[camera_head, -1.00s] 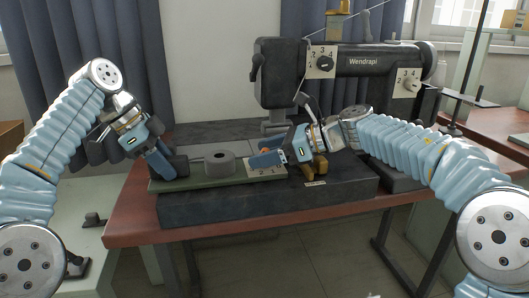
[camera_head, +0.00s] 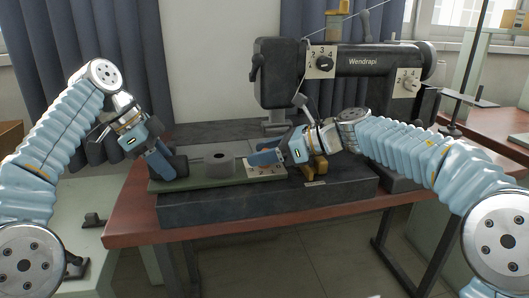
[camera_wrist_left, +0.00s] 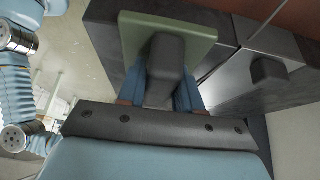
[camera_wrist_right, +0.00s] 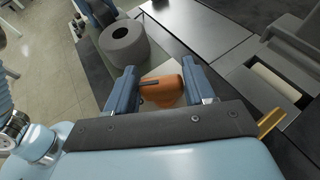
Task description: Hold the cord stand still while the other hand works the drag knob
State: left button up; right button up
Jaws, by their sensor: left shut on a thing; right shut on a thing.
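The cord stand is a flat green base (camera_head: 212,182) on the sewing machine's dark bed, with a grey spool (camera_head: 219,163) in its middle. At its left end is a dark block (camera_head: 178,165). My left gripper (camera_head: 168,170) is shut on this block, which shows between the fingers in the left wrist view (camera_wrist_left: 165,70). The orange drag knob (camera_wrist_right: 162,92) is at the right end, by a pale numbered plate (camera_head: 262,170). My right gripper (camera_wrist_right: 163,90) is shut on it, a finger on each side. In the head view the right gripper hides the knob.
The black sewing machine (camera_head: 370,62) stands behind on a reddish-brown table (camera_head: 135,215). Its column and needle area rise close behind my right gripper. A yellow-brown part (camera_head: 317,168) lies beside that gripper. The table's front left is clear.

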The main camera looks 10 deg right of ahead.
jog(key=m+t+h, duration=0.1)
jog(key=m, duration=0.1)
jog(key=m+t+h, duration=0.2)
jog(key=shift+s+a+f+t, duration=0.1)
jog(key=shift+a+t, duration=0.05)
jog(key=shift+t, duration=0.15)
jog(key=shift+f+m+t+h, duration=0.1)
jog(key=shift+m+t+h, duration=0.6)
jog(key=shift+m+h, duration=0.35)
jog(key=o, duration=1)
jog(key=shift+c, duration=0.2)
jog(key=v, duration=1.2)
jog(key=shift+s, duration=0.1)
